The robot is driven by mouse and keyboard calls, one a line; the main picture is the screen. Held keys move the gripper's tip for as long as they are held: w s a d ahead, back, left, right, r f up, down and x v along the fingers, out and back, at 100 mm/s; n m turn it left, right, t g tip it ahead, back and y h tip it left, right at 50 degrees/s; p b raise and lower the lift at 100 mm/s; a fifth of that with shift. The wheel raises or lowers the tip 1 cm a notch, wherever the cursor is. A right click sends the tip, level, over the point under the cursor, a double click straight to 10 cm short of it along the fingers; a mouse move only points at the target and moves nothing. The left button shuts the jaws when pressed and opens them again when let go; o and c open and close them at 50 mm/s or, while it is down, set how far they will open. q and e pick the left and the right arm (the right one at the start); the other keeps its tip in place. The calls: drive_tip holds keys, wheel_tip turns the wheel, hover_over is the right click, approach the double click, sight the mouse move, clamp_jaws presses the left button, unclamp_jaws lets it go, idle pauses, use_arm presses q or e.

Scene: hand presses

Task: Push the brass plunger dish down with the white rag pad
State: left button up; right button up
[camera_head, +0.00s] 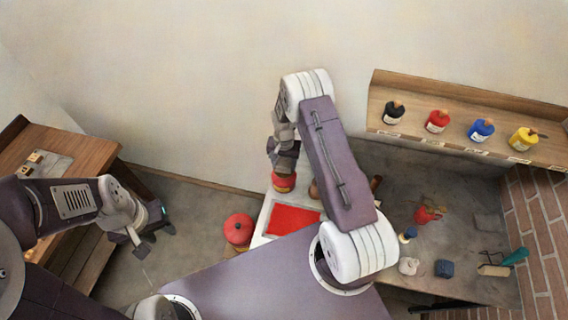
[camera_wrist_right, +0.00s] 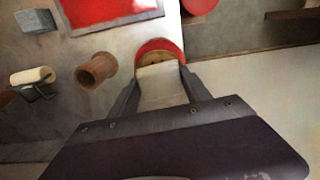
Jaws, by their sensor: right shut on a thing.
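The brass plunger dish (camera_wrist_right: 151,57) shows in the right wrist view as a yellowish surface inside a red rim. Its red body also shows in the head view (camera_head: 284,183), at the upper left of the bench. My right gripper (camera_wrist_right: 162,78) is shut on a pale flat piece, which looks like the white rag pad (camera_wrist_right: 163,90). The pad overlaps the near part of the dish; I cannot tell whether they touch. In the head view my right gripper (camera_head: 283,165) is right above the dish, pointing down. My left gripper (camera_head: 151,238) is open and empty, at the left.
A brown cup (camera_wrist_right: 96,70) is close by. A shelf with several coloured bottles (camera_head: 438,121) is at right. A pale lump (camera_head: 408,266) lies on the bench.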

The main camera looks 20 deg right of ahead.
drive_tip(key=shift+s+f+b, duration=0.1)
drive_tip(key=shift+f+b, duration=0.65)
drive_tip(key=shift+f, duration=0.15)
idle(1.8)
wheel_tip(320, 180, up, 7)
drive_tip(key=p, duration=0.5)
drive_tip(key=shift+r, duration=0.15)
